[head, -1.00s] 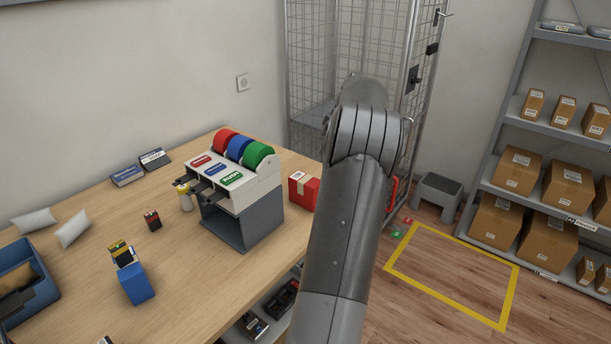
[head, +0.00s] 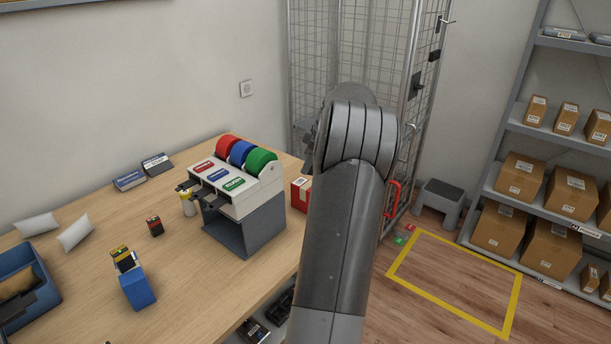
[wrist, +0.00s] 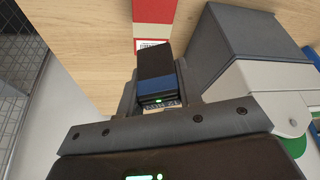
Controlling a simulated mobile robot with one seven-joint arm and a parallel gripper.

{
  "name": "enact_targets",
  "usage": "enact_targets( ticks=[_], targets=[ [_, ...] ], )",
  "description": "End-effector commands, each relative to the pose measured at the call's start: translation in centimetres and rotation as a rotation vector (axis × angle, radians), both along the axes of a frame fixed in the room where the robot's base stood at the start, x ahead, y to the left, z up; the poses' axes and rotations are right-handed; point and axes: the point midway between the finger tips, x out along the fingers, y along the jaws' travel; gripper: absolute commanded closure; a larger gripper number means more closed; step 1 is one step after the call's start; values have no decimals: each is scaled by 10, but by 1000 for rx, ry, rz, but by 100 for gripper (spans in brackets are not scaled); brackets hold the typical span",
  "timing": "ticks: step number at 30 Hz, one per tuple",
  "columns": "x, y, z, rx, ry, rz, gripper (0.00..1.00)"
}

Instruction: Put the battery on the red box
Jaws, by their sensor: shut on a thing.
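My gripper (wrist: 158,90) is shut on the battery (wrist: 155,66), a dark block with a blue band, seen in the wrist view. One finger is on each side of it. The red box (wrist: 153,10) shows beyond the battery at the top of the wrist view, with a pale strip and a white label. I cannot tell the height of the battery over it. In the head view the red box (head: 300,194) stands at the counter's right end, partly hidden by my arm. My gripper and the battery are hidden there.
A grey and white tape dispenser (head: 245,205) with red, blue and green rolls stands left of the red box, close to my gripper in the wrist view. A blue box (head: 138,288), a red-topped black item (head: 154,226) and a blue tray (head: 48,290) are further left on the counter (head: 190,290).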

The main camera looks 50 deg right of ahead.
Motion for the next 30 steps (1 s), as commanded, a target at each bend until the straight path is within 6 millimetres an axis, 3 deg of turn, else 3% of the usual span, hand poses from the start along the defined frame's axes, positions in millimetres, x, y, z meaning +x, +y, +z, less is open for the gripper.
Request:
enact_targets(
  ticks=[7, 15, 26, 27, 30],
  targets=[
    [13, 2, -13, 0, 1, -1, 92],
    [12, 2, -47, -1, 1, -1, 92],
    [12, 2, -51, -1, 1, -1, 92],
    [12, 2, -51, -1, 1, -1, 64],
    [12, 2, -50, -1, 1, -1, 56]
  ],
)
